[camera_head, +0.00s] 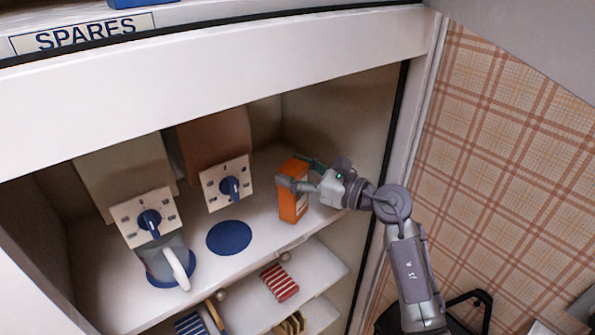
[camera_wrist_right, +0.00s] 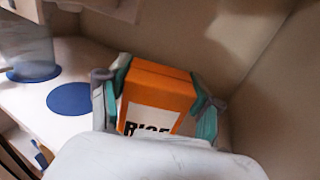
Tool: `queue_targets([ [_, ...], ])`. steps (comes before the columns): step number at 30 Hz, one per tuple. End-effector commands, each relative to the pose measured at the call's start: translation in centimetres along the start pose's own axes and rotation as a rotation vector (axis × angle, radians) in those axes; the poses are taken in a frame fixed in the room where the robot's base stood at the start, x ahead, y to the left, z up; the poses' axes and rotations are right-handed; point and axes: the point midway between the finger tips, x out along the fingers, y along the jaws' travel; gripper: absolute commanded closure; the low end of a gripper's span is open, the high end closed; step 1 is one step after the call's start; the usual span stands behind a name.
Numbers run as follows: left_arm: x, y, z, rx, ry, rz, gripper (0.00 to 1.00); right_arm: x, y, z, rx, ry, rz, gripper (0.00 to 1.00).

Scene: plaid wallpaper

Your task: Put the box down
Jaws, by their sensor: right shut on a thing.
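An orange box (camera_head: 292,204) is at the right end of the cabinet's upper shelf (camera_head: 205,275) in the head view. In the right wrist view the box (camera_wrist_right: 160,88) has a white label with black letters, partly hidden by my wrist, that look like "RICE". My right gripper (camera_head: 300,177) is shut on the box, with one finger on each side; it also shows in the right wrist view (camera_wrist_right: 160,100). The box looks roughly upright. I cannot tell whether its bottom touches the shelf. My left gripper is not in view.
A blue disc (camera_head: 229,237) lies bare on the shelf left of the box. Two dispensers with blue knobs (camera_head: 150,222) (camera_head: 231,187) stand further left, and a clear pitcher (camera_head: 172,262) is under the left one. The cabinet's side wall is close on the right.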

Motion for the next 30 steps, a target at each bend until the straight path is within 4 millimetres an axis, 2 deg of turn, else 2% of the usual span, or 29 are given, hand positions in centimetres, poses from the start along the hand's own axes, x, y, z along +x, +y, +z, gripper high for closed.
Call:
queue_targets([
  [3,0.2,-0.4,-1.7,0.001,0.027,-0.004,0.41,0.0,0.1,-0.1,0.000,-0.002,0.002,1.00],
  [5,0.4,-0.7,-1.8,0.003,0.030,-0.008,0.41,0.0,0.1,-0.3,0.000,-0.002,0.002,1.00],
  [6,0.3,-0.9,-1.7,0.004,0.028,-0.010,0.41,0.0,0.1,-0.4,0.002,0.000,0.002,0.33],
  [10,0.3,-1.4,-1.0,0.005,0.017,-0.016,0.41,0.0,0.1,-0.3,0.002,0.000,0.002,0.11],
  [15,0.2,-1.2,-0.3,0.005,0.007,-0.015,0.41,0.0,0.1,-0.3,0.002,0.000,0.002,0.11],
  [23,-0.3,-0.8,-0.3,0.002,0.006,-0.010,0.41,-0.1,0.0,0.2,0.001,0.000,0.001,0.11],
  [26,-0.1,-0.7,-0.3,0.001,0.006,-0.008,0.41,-1.7,-0.1,-0.1,0.000,0.003,-0.001,0.11],
  [30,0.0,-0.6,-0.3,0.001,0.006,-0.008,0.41,-4.7,-0.1,-0.2,-0.001,0.004,-0.001,0.11],
])
